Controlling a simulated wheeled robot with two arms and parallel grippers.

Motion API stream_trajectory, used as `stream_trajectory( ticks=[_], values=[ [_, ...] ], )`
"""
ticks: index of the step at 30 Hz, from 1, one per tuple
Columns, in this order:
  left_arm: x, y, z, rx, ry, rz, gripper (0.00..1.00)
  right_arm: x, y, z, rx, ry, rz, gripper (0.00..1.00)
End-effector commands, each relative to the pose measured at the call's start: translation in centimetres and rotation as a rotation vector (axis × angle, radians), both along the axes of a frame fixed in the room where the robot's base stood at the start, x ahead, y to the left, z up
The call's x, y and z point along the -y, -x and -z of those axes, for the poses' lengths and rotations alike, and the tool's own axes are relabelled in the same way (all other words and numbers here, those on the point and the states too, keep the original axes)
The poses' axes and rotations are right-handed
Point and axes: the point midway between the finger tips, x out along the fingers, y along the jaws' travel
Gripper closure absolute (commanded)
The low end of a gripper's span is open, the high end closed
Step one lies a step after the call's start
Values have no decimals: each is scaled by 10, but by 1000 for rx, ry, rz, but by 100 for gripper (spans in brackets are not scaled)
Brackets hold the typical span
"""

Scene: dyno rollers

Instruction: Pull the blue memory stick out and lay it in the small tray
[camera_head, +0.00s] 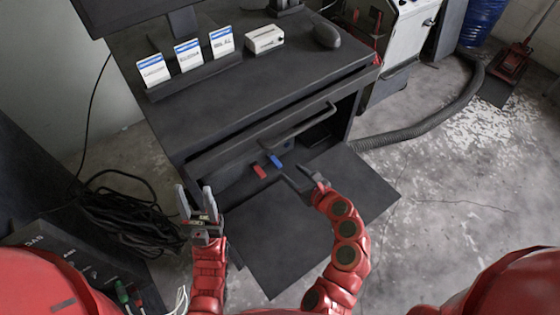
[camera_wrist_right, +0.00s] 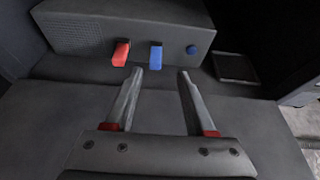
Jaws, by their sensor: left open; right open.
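The blue memory stick (camera_head: 276,160) sticks out of the front of a dark box (camera_wrist_right: 75,37) inside the cabinet. In the right wrist view the blue stick (camera_wrist_right: 155,54) lies just beyond and between the fingertips of my right gripper (camera_wrist_right: 160,72), which is open and empty. A red stick (camera_wrist_right: 121,53) sits in the box to its left. A small dark flat tray (camera_wrist_right: 236,67) appears to lie to the right of the box. My left gripper (camera_head: 195,188) is open and empty, left of the cabinet opening.
A flat dark panel (camera_head: 300,240) extends out below the opening. A round blue button (camera_wrist_right: 191,50) is on the box, right of the blue stick. A handle bar (camera_head: 300,124) crosses above the opening. Cards, a white box (camera_head: 264,39) and a mouse (camera_head: 327,33) are on top.

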Motion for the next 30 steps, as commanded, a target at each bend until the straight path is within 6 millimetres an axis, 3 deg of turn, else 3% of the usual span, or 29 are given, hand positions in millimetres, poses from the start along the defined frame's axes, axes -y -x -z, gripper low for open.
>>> stream_trajectory(
  ticks=[16,27,30],
  values=[
    [0,0,1,0,0,0,50,-8,0,0,-20,-30,-16,45],
    [0,0,14,0,0,0,50,-34,-35,20,-18,-28,-21,45],
    [0,0,9,0,0,0,50,-40,-46,23,-20,-31,-14,45]
  ],
)
